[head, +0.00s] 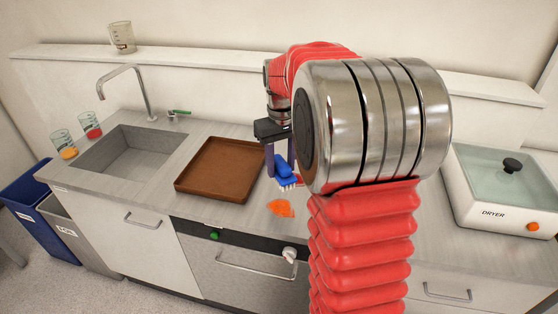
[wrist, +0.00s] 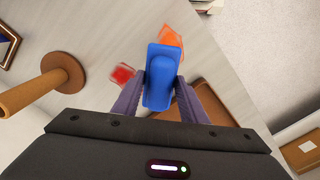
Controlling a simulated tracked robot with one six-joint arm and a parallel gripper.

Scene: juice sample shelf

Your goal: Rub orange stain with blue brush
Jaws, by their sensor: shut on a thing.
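My gripper (head: 276,163) is shut on the blue brush (head: 285,171), whose pale bristles face down toward the grey counter. The orange stain (head: 281,208) lies on the counter, nearer the front edge than the brush. In the wrist view, the brush (wrist: 160,80) sits between the two dark purple fingers of my gripper (wrist: 160,88). The orange stain (wrist: 172,38) is just beyond the brush head there and is partly covered by it. I cannot tell whether the bristles touch the counter.
A brown tray (head: 185,184) lies left of the brush. A red patch (wrist: 122,75) shows beside the brush, near a wooden round-based thing (wrist: 62,75). The sink (head: 135,150) and two glasses are farther left. A dryer (head: 500,195) stands at right.

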